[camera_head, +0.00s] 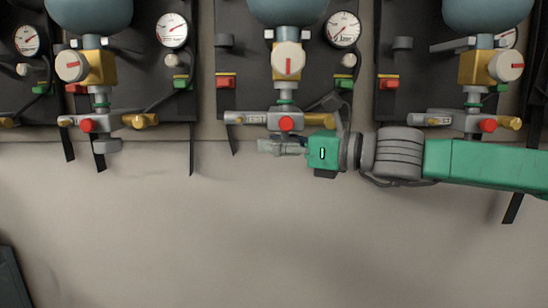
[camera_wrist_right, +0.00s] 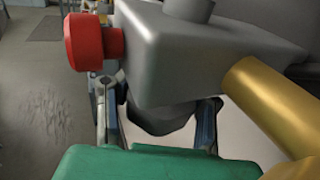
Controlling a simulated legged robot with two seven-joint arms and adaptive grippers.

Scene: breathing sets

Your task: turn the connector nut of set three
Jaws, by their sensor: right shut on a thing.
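The set in the middle of the head view has a grey valve body (camera_head: 286,112) with a red knob (camera_head: 286,124) and a brass fitting (camera_head: 320,120). My right gripper (camera_head: 280,147) reaches in from the right, just below this body. In the right wrist view, its two fingers stand on either side of the dark grey connector nut (camera_wrist_right: 160,118), under the grey body (camera_wrist_right: 190,55), and are shut on it. In the head view the fingers mostly hide this nut. No number shows on the set. My left gripper is not in view.
Similar sets hang to the left (camera_head: 100,65) and right (camera_head: 476,65), with bottles, gauges and dark straps. The left set's nut (camera_head: 107,146) hangs free. In the wrist view, the red knob (camera_wrist_right: 88,42) and brass fitting (camera_wrist_right: 265,100) are close to the fingers. The pale wall below is clear.

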